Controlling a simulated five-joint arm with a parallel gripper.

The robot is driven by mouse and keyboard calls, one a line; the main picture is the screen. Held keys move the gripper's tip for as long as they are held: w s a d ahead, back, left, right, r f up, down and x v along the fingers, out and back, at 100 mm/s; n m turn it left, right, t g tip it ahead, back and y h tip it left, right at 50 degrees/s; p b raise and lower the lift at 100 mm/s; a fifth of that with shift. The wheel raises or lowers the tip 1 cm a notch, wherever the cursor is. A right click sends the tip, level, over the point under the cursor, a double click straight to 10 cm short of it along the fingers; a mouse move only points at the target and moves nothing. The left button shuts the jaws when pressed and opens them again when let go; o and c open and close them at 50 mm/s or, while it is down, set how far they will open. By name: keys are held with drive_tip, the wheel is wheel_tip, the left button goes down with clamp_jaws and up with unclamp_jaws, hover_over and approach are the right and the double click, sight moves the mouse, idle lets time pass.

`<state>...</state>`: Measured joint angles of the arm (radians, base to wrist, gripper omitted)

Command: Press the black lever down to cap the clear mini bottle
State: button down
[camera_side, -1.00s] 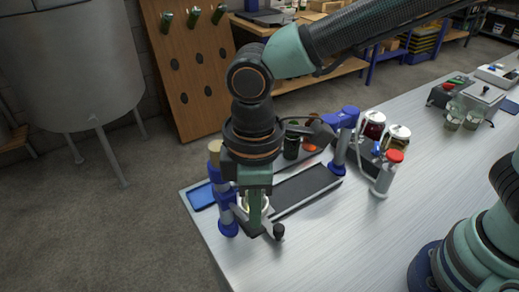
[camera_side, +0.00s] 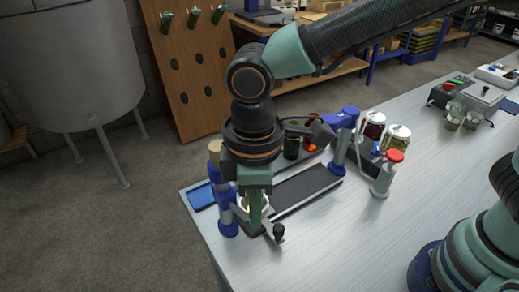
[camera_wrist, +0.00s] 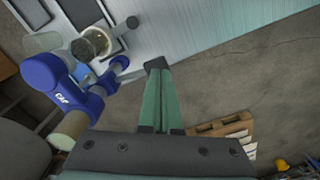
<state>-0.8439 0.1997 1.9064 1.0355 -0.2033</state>
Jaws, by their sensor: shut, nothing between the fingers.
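The blue capper (camera_side: 227,209) stands upright at the near left corner of the bench; its head marked "CAP" (camera_wrist: 62,98) shows in the wrist view. Its lever ends in a black knob (camera_side: 279,232), low and just right of my fingers in the side view. My gripper (camera_side: 256,220) points straight down beside the capper, shut and empty. Its closed fingertips (camera_wrist: 157,64) show in the wrist view, close to a grey bar from the capper; I cannot tell whether they touch. The clear mini bottle is largely hidden behind my gripper in the side view and I cannot make it out surely.
A second blue stand (camera_side: 341,145), jars (camera_side: 397,137) and a red-capped bottle (camera_side: 388,173) stand farther right. The bench's front middle is clear.

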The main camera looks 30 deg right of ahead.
drive_tip(key=shift+f, duration=0.1)
idle(0.6)
drive_tip(key=shift+f, duration=0.65)
drive_tip(key=shift+w+f, duration=0.15)
drive_tip(key=shift+f, duration=1.55)
idle(1.9)
idle(0.4)
drive_tip(key=shift+r, duration=4.55)
drive_tip(key=d+r+m+t, duration=0.1)
drive_tip(key=d+m, duration=0.3)
drive_tip(key=d, duration=0.5)
drive_tip(key=w+d+r+m+t, duration=0.1)
drive_tip(key=d+m, duration=0.3)
drive_tip(key=d, duration=0.6)
drive_tip(key=w+d+r+m+t, duration=0.1)
drive_tip(key=d+r+m+t, duration=0.1)
drive_tip(key=d, duration=0.8)
drive_tip(key=shift+w+r+m+t, duration=0.15)
drive_tip(key=shift+w+m+t, duration=0.1)
drive_tip(key=shift+m+t, duration=0.65)
